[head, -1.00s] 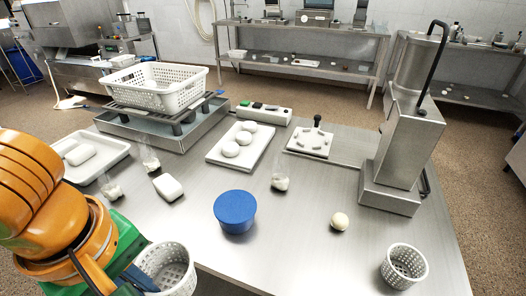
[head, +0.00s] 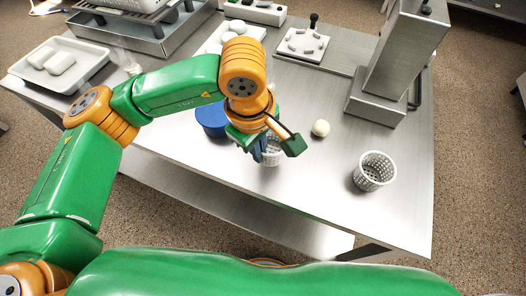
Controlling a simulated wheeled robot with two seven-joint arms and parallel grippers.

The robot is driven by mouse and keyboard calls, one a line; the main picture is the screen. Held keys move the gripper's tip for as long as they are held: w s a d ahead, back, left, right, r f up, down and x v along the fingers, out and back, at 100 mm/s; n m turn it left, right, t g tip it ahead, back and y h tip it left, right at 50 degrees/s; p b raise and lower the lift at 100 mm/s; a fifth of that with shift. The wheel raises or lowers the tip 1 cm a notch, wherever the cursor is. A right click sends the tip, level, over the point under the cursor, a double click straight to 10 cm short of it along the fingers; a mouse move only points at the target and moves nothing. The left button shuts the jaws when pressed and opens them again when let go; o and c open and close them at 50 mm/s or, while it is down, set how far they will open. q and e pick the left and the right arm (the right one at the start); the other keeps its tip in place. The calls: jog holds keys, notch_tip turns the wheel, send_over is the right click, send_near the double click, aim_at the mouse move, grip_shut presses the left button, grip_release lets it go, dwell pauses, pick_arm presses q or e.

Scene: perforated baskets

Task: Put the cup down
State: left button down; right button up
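My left gripper (head: 262,152) is over the front part of the steel table (head: 230,175), with its fingers pointing down. It is at the left rim of a white perforated cup (head: 273,156) and appears shut on that rim. The arm and gripper hide much of the cup. I cannot tell whether the cup's base touches the table. A second white perforated cup (head: 374,171) stands upright to the right, apart from the gripper. My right gripper is not in view.
A blue round container (head: 211,117) is just left of the gripper, partly hidden. A pale ball (head: 320,128) lies between the two cups. A steel machine (head: 405,60) stands behind. A white tray (head: 90,75) is at the left. The front edge is close.

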pick_arm(q)
jog(key=f, duration=0.4)
jog(key=shift+w+d, duration=0.3)
jog(key=shift+d, duration=0.05)
jog(key=shift+f, duration=0.25)
jog(key=c, duration=1.1)
grip_release()
jog(key=shift+r, duration=0.45)
jog(key=r, duration=0.7)
jog(key=s+r, duration=0.1)
jog(key=r, duration=0.3)
jog(key=shift+a+r, duration=0.2)
jog(key=shift+a, duration=0.15)
